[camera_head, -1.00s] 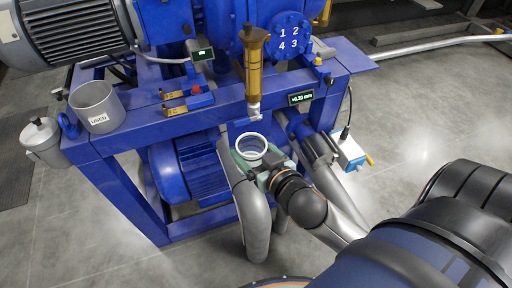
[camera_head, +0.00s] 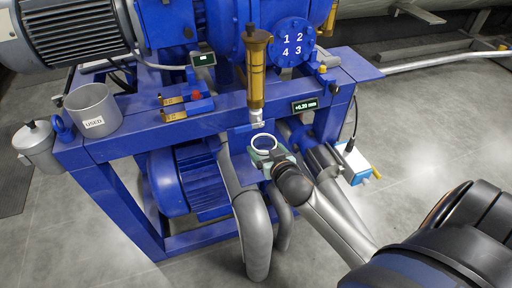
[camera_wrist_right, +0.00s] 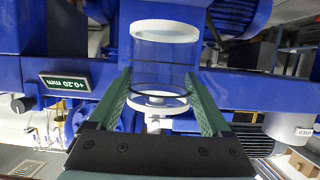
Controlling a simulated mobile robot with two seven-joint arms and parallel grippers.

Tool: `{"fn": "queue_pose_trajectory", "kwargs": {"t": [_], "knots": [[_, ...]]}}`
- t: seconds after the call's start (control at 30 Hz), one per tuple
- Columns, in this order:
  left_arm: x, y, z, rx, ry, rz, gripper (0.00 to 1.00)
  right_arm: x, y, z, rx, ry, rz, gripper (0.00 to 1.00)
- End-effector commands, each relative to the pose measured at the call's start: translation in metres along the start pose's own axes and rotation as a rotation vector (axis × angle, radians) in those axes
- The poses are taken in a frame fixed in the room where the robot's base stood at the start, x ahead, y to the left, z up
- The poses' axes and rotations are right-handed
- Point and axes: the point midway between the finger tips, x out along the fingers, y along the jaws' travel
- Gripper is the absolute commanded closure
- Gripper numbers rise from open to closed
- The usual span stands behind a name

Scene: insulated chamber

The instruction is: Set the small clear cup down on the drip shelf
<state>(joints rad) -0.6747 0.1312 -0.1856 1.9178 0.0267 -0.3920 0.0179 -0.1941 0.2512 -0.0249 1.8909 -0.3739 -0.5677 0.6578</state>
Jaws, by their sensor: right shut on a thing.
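The small clear cup (camera_head: 264,143) is see-through with a white rim. My right gripper (camera_head: 271,158) is shut on it, and the cup looks upright, just below and in front of the nozzle under the brass sight tube (camera_head: 256,75). In the right wrist view the cup (camera_wrist_right: 165,55) sits between the two green finger pads of the gripper (camera_wrist_right: 161,88). A small blue plate (camera_head: 239,139), likely the drip shelf, shows behind and left of the cup. The cup and gripper partly hide it, and I cannot tell whether they touch. My left gripper is out of view.
A grey bin marked USED (camera_head: 93,109) stands on the left of the blue frame (camera_head: 150,134). A small display (camera_head: 305,105) is right of the nozzle. Grey pipes (camera_head: 252,225) run below the cup. A blue-white box (camera_head: 351,163) hangs to the right.

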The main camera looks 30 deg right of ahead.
Motion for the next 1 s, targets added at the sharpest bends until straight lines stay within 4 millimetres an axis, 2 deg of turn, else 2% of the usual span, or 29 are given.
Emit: {"fn": "queue_pose_trajectory", "kwargs": {"t": [0.1,0.3,0.4,0.6,0.8,1.0], "knots": [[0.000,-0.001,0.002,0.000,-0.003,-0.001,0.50,0.028,0.000,-0.012,-0.001,0.004,0.001,0.81],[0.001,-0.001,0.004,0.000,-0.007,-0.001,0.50,0.065,0.001,-0.025,0.000,0.002,0.001,0.81],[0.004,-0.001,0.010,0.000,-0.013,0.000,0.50,0.070,0.000,-0.004,0.001,-0.004,0.001,0.81],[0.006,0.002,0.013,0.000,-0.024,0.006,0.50,0.075,0.000,0.010,0.002,0.000,0.000,0.81],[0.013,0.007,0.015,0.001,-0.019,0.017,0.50,0.086,0.000,0.039,0.000,-0.002,0.000,0.81],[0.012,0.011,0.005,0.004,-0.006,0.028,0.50,0.091,0.000,0.042,0.001,0.000,-0.001,0.81]]}}
